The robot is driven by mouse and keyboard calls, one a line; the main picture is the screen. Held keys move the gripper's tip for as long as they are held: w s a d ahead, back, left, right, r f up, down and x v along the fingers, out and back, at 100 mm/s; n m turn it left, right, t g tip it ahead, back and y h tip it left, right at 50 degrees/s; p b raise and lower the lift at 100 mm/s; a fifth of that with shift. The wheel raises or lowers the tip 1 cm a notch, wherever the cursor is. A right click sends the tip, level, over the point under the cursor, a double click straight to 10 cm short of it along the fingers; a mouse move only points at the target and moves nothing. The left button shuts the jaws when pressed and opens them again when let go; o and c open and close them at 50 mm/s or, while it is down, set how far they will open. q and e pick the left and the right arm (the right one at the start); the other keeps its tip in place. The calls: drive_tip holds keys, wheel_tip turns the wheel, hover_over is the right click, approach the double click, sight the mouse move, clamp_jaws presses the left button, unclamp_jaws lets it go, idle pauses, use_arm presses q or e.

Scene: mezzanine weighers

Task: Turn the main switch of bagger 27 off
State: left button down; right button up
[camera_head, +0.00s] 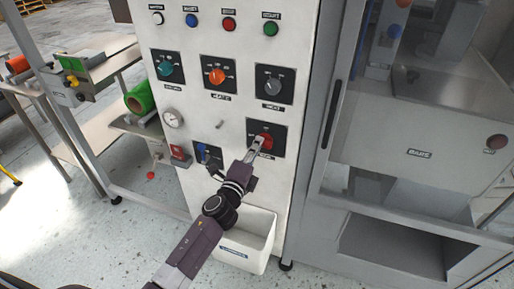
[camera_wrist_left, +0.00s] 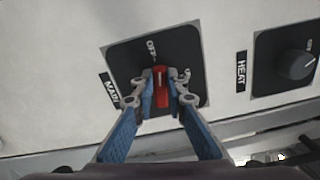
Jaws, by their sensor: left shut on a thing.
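The main switch is a red knob (camera_head: 266,140) on a dark square plate, low on the right of the white control panel. In the left wrist view the red knob (camera_wrist_left: 161,86) stands between my fingers, beside a label that reads MAIN. My left gripper (camera_head: 257,146) is shut on it, a finger on each side; in the wrist view the left gripper (camera_wrist_left: 161,98) hides parts of the knob. The knob's ridge runs up and down there, roughly toward the word OFF (camera_wrist_left: 152,49). My right gripper is not in view.
A heat knob (camera_head: 273,84) sits above the main switch, with orange (camera_head: 217,76) and teal (camera_head: 165,68) knobs to its left. A smaller blue switch (camera_head: 204,152) is left of my gripper. A white bin (camera_head: 262,222) hangs below. A glazed cabinet (camera_head: 420,150) stands at right.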

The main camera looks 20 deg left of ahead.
use_arm(q)
drive_tip(key=shift+f+n, duration=0.25)
drive_tip(key=shift+n, duration=0.85)
drive_tip(key=c, duration=1.9)
unclamp_jaws()
drive_tip(key=shift+c, duration=0.2)
drive_tip(key=s, duration=1.2)
drive_tip(key=shift+a, duration=0.25)
